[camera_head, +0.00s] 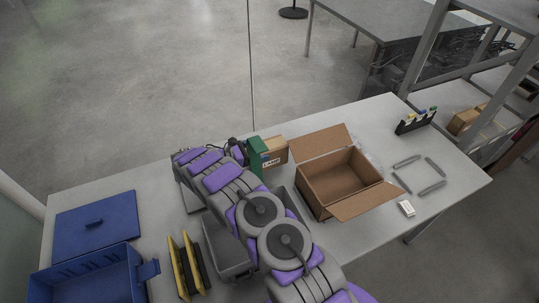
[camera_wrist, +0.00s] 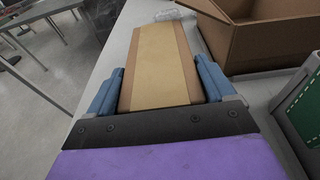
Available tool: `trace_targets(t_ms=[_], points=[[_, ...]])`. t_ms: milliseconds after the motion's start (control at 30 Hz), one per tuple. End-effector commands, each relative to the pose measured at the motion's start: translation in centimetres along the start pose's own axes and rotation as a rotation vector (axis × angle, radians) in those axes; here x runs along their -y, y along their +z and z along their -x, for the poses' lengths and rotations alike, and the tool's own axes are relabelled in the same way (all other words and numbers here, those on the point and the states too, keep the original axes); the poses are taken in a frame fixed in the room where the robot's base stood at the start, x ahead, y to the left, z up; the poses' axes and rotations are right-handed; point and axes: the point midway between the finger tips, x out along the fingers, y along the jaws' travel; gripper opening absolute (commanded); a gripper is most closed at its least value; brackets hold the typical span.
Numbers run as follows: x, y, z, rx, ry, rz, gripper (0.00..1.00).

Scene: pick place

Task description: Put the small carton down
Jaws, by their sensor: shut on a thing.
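The small carton (camera_wrist: 157,62) is tan with darker brown sides. In the wrist view it lies between the two blue fingers of my gripper (camera_wrist: 160,88), which is shut on it. In the head view the carton (camera_head: 275,151) shows near the table's far edge, just right of a green object (camera_head: 258,157) and left of the open cardboard box. My gripper is mostly hidden there behind my arm and the green object. I cannot tell whether the carton's underside touches the table.
The open cardboard box (camera_head: 318,190) has flaps spread out. Grey bars (camera_head: 402,182), a small white box (camera_head: 406,208) and a black rack (camera_head: 415,123) stand right. A blue lid (camera_head: 95,240), blue bin (camera_head: 85,290), yellow-black pieces (camera_head: 179,268) and grey bin (camera_head: 212,259) stand left.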

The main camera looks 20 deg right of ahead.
Motion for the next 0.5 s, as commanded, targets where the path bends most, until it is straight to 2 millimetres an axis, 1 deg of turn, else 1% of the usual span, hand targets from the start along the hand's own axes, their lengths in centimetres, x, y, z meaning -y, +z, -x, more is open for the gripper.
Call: trace_targets(t_ms=[33,167,267,400,500], points=[[0.1,0.0,-0.6,0.0,-0.003,-0.001,0.35],[0.1,-0.1,-1.6,-0.003,-0.004,0.0,0.35],[0.2,-0.4,-2.8,-0.005,-0.005,0.001,0.35],[0.1,-1.3,-4.6,-0.005,-0.004,0.003,0.35],[0.1,-2.0,-5.2,-0.002,-0.002,0.001,0.35]])
